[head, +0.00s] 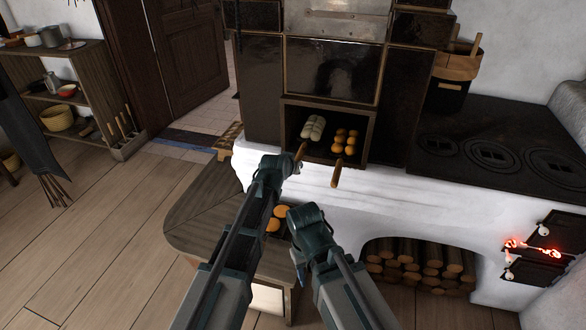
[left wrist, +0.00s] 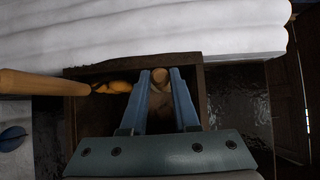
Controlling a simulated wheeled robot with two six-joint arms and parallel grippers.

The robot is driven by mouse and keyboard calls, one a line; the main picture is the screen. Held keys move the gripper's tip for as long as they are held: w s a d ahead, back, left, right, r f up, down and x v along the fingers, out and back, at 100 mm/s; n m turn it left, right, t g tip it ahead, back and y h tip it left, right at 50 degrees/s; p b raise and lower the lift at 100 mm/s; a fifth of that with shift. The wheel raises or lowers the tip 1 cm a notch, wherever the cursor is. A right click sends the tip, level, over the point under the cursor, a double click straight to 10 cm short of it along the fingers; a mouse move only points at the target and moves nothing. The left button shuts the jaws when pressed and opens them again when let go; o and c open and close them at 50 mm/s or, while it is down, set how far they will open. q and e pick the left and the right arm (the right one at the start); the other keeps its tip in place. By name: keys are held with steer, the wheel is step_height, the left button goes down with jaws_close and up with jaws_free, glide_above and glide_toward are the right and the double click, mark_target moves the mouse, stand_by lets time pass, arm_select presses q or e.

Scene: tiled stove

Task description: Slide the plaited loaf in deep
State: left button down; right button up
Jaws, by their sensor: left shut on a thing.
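The plaited loaf (head: 313,127) is pale and lumpy and lies in the left part of the oven opening (head: 372,140). A wooden handle (head: 301,151) leads out from below it toward my left gripper (head: 297,165). My left gripper is shut on this handle just in front of the opening. In the left wrist view the handle's round end (left wrist: 160,77) shows between the two fingers. The board under the loaf is mostly hidden. My right gripper (head: 306,218) hangs lower, over the bench, apart from the oven; its fingers are not clearly visible.
Several golden buns (head: 344,140) sit right of the loaf in the oven, with a second wooden handle (head: 336,174) sticking out below them. Round orange breads (head: 273,223) lie on the bench (head: 205,210) below. The white ledge (head: 400,185) runs under the opening.

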mark_target(298, 157)
arm_select(q)
steer(key=shift+w+d, duration=0.25)
steer(key=shift+w, duration=0.45)
steer(key=shift+w+d, duration=0.2)
steer(key=shift+w, duration=0.45)
steer(key=shift+w+d, duration=0.25)
steer(key=shift+w, duration=0.45)
steer(key=c, duration=0.6)
jaws_free()
steer(key=shift+s, duration=0.1)
steer(key=p+v, duration=0.8)
steer(key=v, duration=0.5)
steer(key=shift+s+a+r, duration=0.15)
steer(key=shift+s+a, duration=0.05)
steer(key=shift+s, duration=0.1)
